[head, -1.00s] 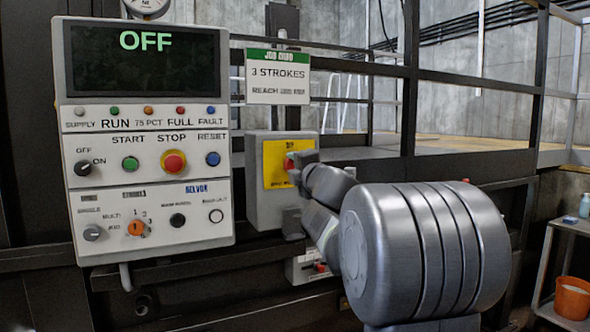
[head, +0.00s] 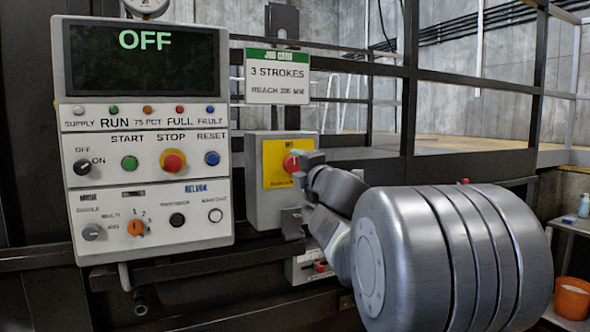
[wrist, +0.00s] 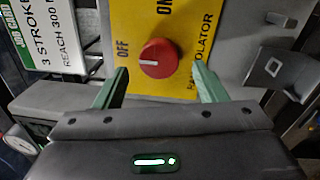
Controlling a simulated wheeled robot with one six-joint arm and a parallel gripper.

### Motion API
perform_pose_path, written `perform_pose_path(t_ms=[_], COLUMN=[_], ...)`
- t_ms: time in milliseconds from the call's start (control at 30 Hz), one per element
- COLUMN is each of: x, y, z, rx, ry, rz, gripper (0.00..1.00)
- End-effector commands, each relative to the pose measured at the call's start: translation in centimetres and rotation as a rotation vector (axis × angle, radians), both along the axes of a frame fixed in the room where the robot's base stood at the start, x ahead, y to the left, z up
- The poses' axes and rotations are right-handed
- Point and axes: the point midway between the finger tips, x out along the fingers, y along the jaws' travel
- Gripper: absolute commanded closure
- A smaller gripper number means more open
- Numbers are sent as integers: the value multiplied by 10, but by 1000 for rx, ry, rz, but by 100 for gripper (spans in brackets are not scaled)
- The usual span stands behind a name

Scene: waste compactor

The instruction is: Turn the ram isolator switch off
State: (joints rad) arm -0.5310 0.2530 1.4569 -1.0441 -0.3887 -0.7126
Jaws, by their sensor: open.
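The ram isolator switch is a red round knob (head: 291,163) on a yellow plate (head: 275,175), on the grey box right of the control panel. In the wrist view the knob (wrist: 158,56) shows a white line pointing left, toward the OFF label (wrist: 122,48); the ON label (wrist: 163,6) is above it. My gripper (wrist: 160,69) is open, with one green finger on each side of the knob and gaps between. In the head view my gripper (head: 304,168) is just right of the knob, and my arm hides part of the box.
The control panel (head: 148,145) stands left, its display (head: 143,60) reading OFF. A job card (head: 277,80) hangs above the box. A metal bracket (head: 292,222) sticks out at the box's lower right. Railings run behind; an orange bucket (head: 572,298) stands far right.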

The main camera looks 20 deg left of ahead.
Motion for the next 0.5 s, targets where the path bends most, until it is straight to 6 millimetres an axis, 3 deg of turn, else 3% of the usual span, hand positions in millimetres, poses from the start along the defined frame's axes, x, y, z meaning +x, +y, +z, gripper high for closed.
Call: perform_pose_path(t_ms=[300, 500], x=[-43, -61], y=[-52, -73], z=[-3, -5], rx=[0, -1], ry=[-1, 0], rz=[-4, -3], gripper=[35, 35])
